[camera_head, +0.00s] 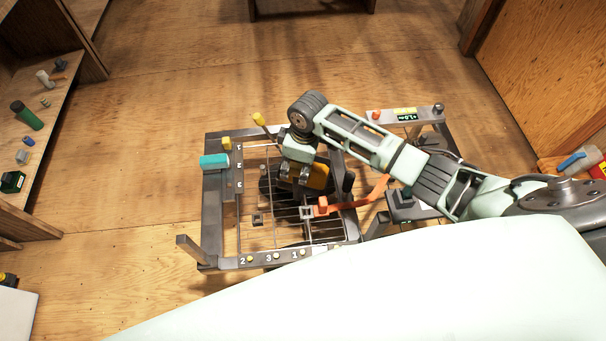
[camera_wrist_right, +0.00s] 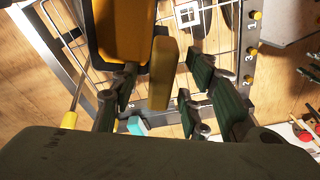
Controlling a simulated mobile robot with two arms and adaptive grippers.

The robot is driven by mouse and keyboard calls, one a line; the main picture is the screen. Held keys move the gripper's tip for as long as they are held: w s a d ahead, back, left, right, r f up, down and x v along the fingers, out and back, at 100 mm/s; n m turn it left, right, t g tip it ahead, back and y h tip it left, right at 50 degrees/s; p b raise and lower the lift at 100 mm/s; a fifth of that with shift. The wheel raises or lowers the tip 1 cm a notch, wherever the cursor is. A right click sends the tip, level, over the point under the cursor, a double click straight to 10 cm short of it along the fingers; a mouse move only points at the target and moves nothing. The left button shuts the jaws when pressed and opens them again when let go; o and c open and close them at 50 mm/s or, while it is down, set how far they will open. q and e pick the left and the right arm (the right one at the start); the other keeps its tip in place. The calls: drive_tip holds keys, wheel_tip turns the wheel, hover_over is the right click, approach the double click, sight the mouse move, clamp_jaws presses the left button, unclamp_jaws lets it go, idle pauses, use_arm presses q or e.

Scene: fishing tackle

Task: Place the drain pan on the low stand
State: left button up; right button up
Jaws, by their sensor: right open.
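My right gripper (camera_head: 297,165) reaches down over a grey metal frame with a wire grid. In the right wrist view its dark green-padded fingers (camera_wrist_right: 165,95) are open, on either side of a yellow handle-like block (camera_wrist_right: 163,72). Whether they touch it cannot be told. The block adjoins an orange-yellow body (camera_wrist_right: 122,30), which also shows under the gripper in the head view (camera_head: 316,177), partly hidden. I cannot tell for sure whether this is the drain pan. The grey frame (camera_head: 212,215) may be the low stand; no label confirms it. My left gripper is not in view.
A teal block (camera_head: 214,161) sits on the frame's left side, and an orange lever (camera_head: 350,199) crosses its right side. A second metal frame with a small display (camera_head: 407,117) stands to the right. A shelf (camera_head: 45,135) with small items is at left.

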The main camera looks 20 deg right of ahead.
drive_tip(key=shift+f, duration=0.3)
drive_tip(key=shift+s, duration=0.1)
drive_tip(key=shift+c, duration=0.3)
clamp_jaws()
drive_tip(key=shift+w+r, duration=0.1)
drive_tip(key=shift+w, duration=0.1)
